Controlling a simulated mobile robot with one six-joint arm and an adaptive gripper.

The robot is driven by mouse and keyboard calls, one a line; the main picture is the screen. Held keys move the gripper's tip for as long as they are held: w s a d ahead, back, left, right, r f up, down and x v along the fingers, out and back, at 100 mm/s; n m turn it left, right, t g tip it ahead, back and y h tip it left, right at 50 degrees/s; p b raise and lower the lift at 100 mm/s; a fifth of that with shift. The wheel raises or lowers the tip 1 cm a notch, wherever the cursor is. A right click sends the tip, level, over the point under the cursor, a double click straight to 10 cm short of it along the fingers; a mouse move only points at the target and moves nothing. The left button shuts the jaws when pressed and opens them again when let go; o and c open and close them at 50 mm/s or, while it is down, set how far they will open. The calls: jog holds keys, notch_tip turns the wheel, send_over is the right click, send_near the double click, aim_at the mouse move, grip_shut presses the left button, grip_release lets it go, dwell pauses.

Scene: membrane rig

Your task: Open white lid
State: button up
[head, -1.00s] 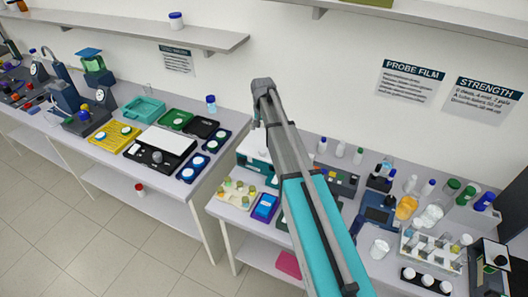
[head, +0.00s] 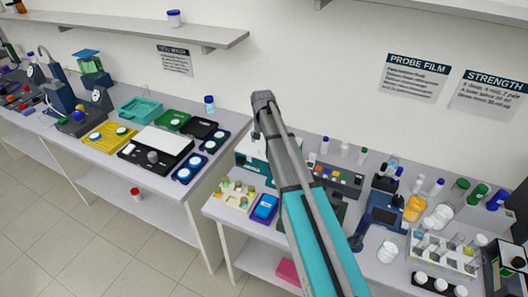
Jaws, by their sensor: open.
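A flat white panel (head: 165,139) lies over the back of a black device (head: 150,156) on the left bench. It looks shut. A white and teal machine (head: 247,160) stands on the right bench, mostly hidden behind my arm. I cannot tell which of these carries the white lid of the task. My arm crosses the middle of the head view, rising from the bottom edge over the right bench. My gripper cannot be made out in this view.
The left bench (head: 165,184) holds a yellow tray (head: 98,139), a teal tray and blue holders. The right bench is crowded with bottles, a vial rack (head: 450,256) and a dark blue device (head: 377,216). A gap of floor separates the benches. A wall shelf (head: 150,28) hangs above.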

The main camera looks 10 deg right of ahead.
aim_at(263, 149)
jog(key=shift+f+b, duration=1.6)
jog(key=shift+f, duration=0.35)
jog(key=shift+c, duration=0.2)
grip_shut()
jog(key=shift+d, duration=0.15)
jog(key=shift+r, duration=0.15)
